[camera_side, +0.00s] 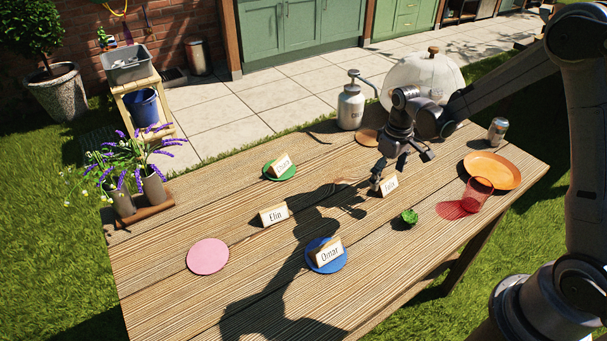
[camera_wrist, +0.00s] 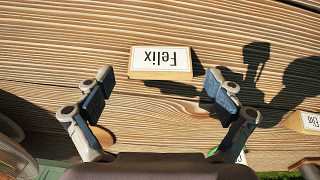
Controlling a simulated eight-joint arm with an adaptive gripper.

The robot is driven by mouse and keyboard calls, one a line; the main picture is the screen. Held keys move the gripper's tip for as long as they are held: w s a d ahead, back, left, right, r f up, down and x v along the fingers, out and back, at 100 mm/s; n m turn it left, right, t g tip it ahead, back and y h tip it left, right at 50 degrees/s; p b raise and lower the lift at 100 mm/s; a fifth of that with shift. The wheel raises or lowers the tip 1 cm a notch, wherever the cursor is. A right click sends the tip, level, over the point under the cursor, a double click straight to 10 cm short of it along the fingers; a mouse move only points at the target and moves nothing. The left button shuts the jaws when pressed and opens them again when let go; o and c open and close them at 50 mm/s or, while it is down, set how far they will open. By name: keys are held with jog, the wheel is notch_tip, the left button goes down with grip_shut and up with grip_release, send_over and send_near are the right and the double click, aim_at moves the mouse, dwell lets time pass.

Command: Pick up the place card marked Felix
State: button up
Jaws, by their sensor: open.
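The place card marked Felix (camera_side: 390,185) stands alone on the bare wooden table (camera_side: 165,290), right of the middle in the side view. In the wrist view the Felix card (camera_wrist: 160,62) shows at top centre with its name upside down. My gripper (camera_side: 402,169) is open close above the card in the side view. In the wrist view my gripper (camera_wrist: 158,78) has a fingertip to each side of the card, with gaps between. The card sits slightly beyond the fingertips there, and nothing is held.
Other cards are Elin (camera_side: 273,215), Omar (camera_side: 328,252) on a blue coaster, and one on a green coaster (camera_side: 279,176). A metal pump bottle (camera_side: 350,106) and white dome (camera_side: 420,72) stand behind.

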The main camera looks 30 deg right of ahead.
jog(key=shift+f, duration=0.7)
jog(key=shift+c, duration=0.3)
jog(key=c, duration=1.1)
jog(key=shift+r, duration=0.15)
